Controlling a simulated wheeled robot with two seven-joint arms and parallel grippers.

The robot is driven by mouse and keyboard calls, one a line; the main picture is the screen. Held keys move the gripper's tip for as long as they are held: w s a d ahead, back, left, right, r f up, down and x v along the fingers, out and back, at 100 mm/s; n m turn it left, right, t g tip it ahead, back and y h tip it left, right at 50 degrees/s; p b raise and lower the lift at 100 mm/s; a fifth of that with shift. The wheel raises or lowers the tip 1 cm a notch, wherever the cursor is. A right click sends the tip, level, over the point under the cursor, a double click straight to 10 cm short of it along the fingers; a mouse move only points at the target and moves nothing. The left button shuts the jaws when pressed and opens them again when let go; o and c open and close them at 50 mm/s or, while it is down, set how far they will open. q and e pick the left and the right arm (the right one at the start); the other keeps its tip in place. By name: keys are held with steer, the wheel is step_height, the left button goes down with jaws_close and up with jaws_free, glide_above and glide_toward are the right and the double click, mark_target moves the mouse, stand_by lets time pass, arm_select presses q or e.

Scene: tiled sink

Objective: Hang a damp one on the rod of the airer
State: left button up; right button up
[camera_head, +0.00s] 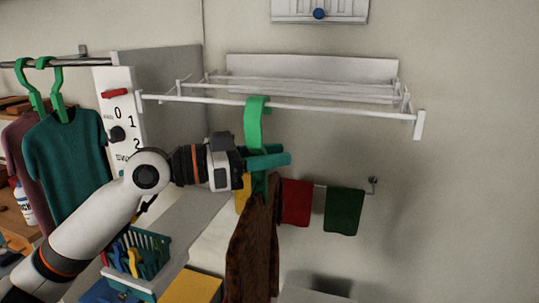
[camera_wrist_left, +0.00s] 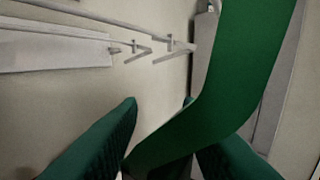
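The airer (camera_head: 310,68) is a white wall rack with a long front rod (camera_head: 330,109). A green hanger (camera_head: 255,118) has its hook at that rod, and a dark brown, mottled garment (camera_head: 250,255) hangs from it. My left gripper (camera_head: 275,157) is at the hanger below the hook, its teal fingers around the green strip. In the left wrist view the fingers (camera_wrist_left: 160,125) stand apart with the wide green hanger (camera_wrist_left: 235,70) between them, seemingly gripped. Whether the hook rests on the rod is unclear. Two more garments, teal (camera_head: 65,165) and maroon (camera_head: 22,165), hang at the left. My right gripper is out of view.
A red cloth (camera_head: 296,203) and a dark green cloth (camera_head: 344,211) hang on a low wall rail. A panel with numbers (camera_head: 120,115) stands at the left. A teal basket (camera_head: 140,252) holds coloured pegs below my arm. The wall right of the airer is bare.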

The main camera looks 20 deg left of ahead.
arm_select(q)
steer(key=b+v, duration=0.6)
steer(key=v, duration=0.6)
steer(key=shift+a, duration=0.1)
